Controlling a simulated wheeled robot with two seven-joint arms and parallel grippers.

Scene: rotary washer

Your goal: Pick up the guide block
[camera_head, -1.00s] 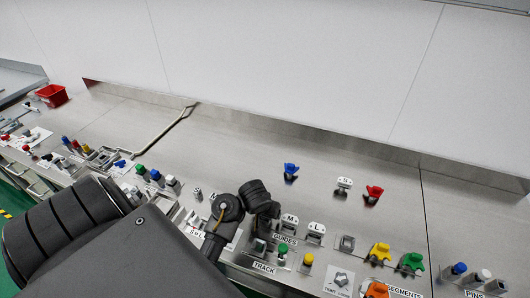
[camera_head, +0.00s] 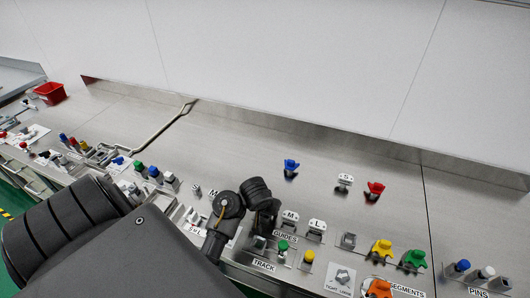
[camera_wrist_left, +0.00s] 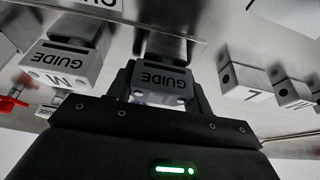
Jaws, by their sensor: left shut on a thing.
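My left gripper (camera_wrist_left: 160,88) is shut on a guide block (camera_wrist_left: 162,78), a grey block marked GUIDE, in the left wrist view. A finger stands on each side of it, and its lower end is partly hidden by the gripper body. A second guide block (camera_wrist_left: 66,62), marked GUIDE and M, is to the left, apart from the fingers. In the head view my left arm comes in from the left and hides the fingers and the held block. White M (camera_head: 290,218) and L (camera_head: 316,228) pieces stand beside the arm's end. My right gripper is not in view.
Blue (camera_head: 291,168), white S (camera_head: 345,182) and red (camera_head: 375,190) pieces stand on the open bench behind. Yellow (camera_head: 381,250) and green (camera_head: 413,259) pieces and pins (camera_head: 485,274) are to the right. A raised metal edge (camera_head: 330,140) runs along the wall.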

